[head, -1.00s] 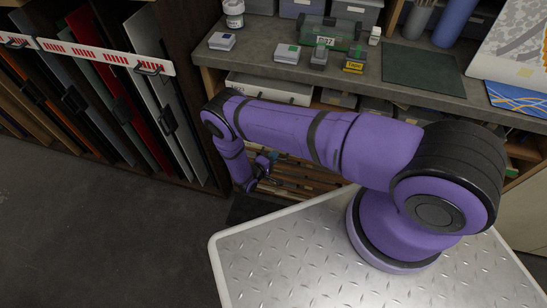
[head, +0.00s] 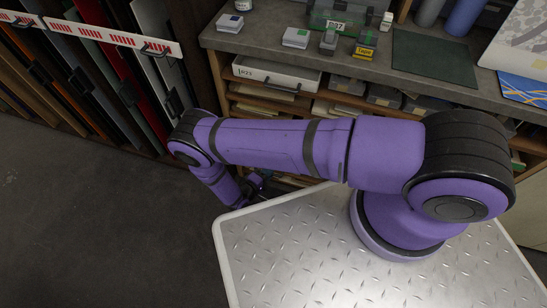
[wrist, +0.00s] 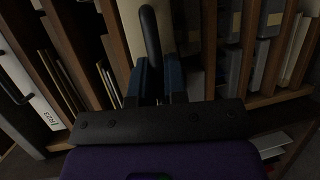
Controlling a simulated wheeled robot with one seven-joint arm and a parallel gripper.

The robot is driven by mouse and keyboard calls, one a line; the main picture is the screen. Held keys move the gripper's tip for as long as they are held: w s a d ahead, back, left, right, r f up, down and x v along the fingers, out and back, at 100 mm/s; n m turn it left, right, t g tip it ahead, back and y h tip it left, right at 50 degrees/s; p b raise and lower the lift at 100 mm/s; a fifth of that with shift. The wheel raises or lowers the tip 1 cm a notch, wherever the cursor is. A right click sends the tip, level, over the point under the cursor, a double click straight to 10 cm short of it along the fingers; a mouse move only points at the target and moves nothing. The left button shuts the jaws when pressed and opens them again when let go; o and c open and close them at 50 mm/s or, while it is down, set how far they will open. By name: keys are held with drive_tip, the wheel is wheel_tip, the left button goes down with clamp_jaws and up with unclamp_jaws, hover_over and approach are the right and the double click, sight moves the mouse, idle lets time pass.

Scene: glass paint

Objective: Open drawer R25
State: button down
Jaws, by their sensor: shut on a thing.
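My gripper (wrist: 152,85) has its blue fingers closed around a dark curved handle (wrist: 150,35) in the wrist view. In the head view my gripper (head: 252,187) is small and partly hidden behind my purple arm, low in front of the wooden shelf unit. A white drawer front (head: 275,75) with a dark handle and small label sits under the countertop. A white labelled front (wrist: 35,100) shows at the left of the wrist view.
The grey countertop (head: 430,90) holds small boxes, a green case (head: 335,22) and a dark green mat (head: 430,60). A rack of upright panels (head: 110,60) stands at the left. Bare floor (head: 80,210) lies at the lower left.

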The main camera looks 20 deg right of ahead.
drive_tip(key=s+a, duration=0.6)
drive_tip(key=s, duration=0.3)
drive_tip(key=shift+a, duration=0.2)
drive_tip(key=shift+w, duration=0.1)
drive_tip(key=c, duration=1.2)
unclamp_jaws()
drive_tip(key=shift+a, duration=0.1)
drive_tip(key=v, duration=1)
drive_tip(key=shift+s+a+r, duration=0.1)
drive_tip(key=shift+s+a, duration=0.15)
